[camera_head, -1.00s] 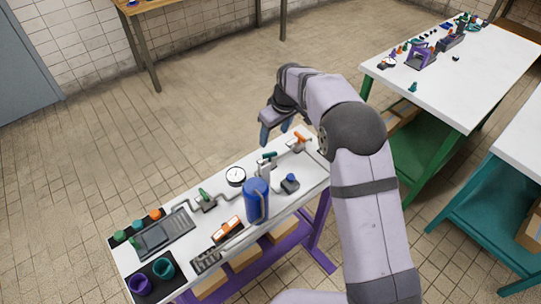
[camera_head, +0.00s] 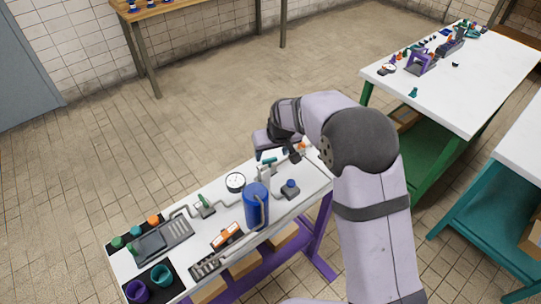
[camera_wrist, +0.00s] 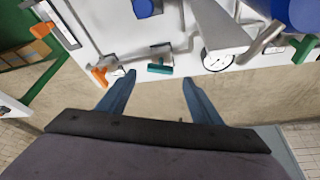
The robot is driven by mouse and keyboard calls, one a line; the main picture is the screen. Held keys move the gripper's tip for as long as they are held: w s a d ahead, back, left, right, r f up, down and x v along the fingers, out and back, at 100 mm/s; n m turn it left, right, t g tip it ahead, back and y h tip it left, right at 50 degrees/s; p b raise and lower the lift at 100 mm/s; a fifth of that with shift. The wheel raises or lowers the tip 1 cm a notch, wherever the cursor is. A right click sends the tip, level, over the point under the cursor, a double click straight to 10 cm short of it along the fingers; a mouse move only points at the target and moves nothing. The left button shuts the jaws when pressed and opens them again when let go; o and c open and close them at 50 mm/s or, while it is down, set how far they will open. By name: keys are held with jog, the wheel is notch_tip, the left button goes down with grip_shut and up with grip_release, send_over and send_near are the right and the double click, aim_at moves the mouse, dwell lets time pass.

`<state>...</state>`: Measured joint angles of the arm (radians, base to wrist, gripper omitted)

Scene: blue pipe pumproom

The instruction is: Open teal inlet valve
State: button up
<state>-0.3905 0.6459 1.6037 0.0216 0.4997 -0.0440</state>
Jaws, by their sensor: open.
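The teal inlet valve has a short teal handle (camera_head: 267,160) on the pipework at the far side of the white bench, partly under my gripper in the head view. In the wrist view the teal handle (camera_wrist: 159,68) lies crosswise, just beyond and between the fingertips. My gripper (camera_wrist: 159,79) is open and empty, with its blue fingers spread wider than the handle. No contact with the handle is visible. In the head view my gripper (camera_head: 262,143) hangs by the bench's far edge, and its fingertips are hard to make out.
An orange handle (camera_wrist: 99,76) is close left of the left finger in the wrist view. A round gauge (camera_head: 235,182) and a tall blue cylinder (camera_head: 256,207) stand near the valve. A blue-knobbed part (camera_head: 290,188) sits on the bench's right part. Open floor lies beyond the far edge.

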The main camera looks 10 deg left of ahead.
aim_at(270, 159)
jog(key=shift+p+x, duration=0.55)
jog(key=shift+x, duration=1.7)
jog(key=c, duration=1.1)
